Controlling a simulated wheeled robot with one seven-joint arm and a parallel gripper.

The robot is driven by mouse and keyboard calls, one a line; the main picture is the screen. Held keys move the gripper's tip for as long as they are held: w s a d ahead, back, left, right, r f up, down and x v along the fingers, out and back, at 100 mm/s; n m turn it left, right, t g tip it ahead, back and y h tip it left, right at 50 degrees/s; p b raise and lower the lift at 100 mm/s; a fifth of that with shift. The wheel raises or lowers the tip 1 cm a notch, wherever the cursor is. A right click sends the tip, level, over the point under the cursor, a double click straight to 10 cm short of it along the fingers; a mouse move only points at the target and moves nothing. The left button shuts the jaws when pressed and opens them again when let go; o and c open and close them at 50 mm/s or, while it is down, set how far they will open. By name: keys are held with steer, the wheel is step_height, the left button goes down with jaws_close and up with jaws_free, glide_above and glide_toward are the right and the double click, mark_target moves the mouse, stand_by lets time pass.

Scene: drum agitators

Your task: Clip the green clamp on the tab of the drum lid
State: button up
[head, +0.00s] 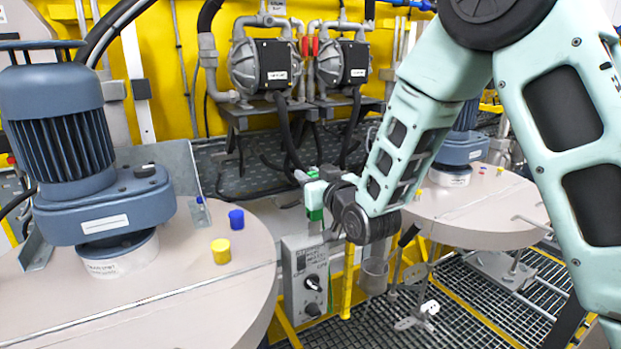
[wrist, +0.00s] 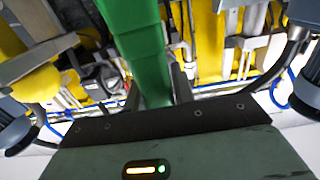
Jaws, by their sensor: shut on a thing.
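The green clamp (head: 314,196) is small in the head view, above the space between the two drum lids. In the wrist view the green clamp (wrist: 138,45) is large and runs from the top edge down between the fingers. My gripper (wrist: 157,95) is shut on it; in the head view my gripper (head: 322,190) is partly hidden behind my wrist. The left drum lid (head: 190,300) is beige, with a blue motor on it. The right drum lid (head: 475,215) lies farther back. I cannot make out the lid's tab clearly. The clamp appears apart from both lids.
A grey control box (head: 308,278) stands below the gripper, beside a yellow post (head: 347,285). A blue motor (head: 62,130), a yellow cap (head: 221,251) and a blue cap (head: 236,219) are on the left lid. Pumps (head: 266,68) with hoses stand behind.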

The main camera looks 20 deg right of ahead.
steer(key=shift+f, duration=0.15)
steer(key=shift+f+b, duration=0.3)
steer(key=shift+b, duration=0.25)
steer(key=shift+f+b, duration=1.45)
steer(key=shift+b, duration=0.25)
steer(key=o, duration=1.1)
steer(key=shift+s, duration=0.1)
